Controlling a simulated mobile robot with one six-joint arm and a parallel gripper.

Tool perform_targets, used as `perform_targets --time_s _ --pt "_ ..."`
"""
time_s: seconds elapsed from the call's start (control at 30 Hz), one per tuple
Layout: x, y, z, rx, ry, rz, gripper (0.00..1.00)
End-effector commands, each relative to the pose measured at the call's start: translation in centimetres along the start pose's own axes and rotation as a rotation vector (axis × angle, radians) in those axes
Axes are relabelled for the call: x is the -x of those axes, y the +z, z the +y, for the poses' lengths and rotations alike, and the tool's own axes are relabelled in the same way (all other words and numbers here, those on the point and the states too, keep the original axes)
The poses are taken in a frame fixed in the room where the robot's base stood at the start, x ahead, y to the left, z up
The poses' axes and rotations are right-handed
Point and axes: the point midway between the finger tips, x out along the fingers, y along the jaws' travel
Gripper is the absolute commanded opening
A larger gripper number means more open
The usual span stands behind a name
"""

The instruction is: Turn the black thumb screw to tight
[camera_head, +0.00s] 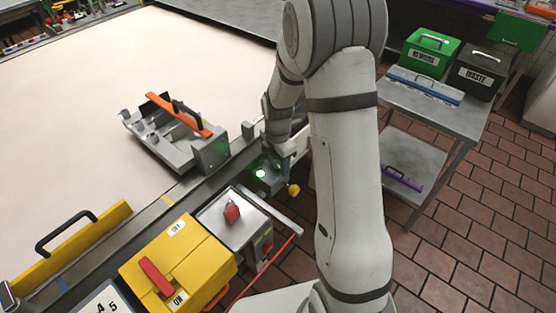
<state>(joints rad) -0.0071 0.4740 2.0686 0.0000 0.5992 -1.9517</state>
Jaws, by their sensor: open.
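My arm reaches down over the edge of the cream surface. My gripper (280,158) is small in view, open, at its end. It is just above a small grey block (268,178) with a bright green-white light on it. I cannot make out the black thumb screw for certain; it may be hidden by my gripper or arm.
A yellow knob (293,190) sits just right of the block. A yellow switch box (178,262) and a metal box with a red switch (232,213) stand in front. A side table (440,112) holds green and black bins at right. The cream surface (90,90) is mostly clear.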

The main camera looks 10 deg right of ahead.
Motion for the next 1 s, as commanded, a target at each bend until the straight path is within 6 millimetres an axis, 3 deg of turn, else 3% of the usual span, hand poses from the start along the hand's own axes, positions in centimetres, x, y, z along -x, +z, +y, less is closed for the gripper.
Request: perform_targets --time_s 0.17,0.7,1.0 --pt "0.0 0.03 -0.01 -0.001 0.0 0.0 0.54" --pt "0.04 0.07 -0.03 -0.002 0.0 0.0 0.11" --pt "-0.01 0.1 -0.04 -0.034 0.0 0.0 0.09"
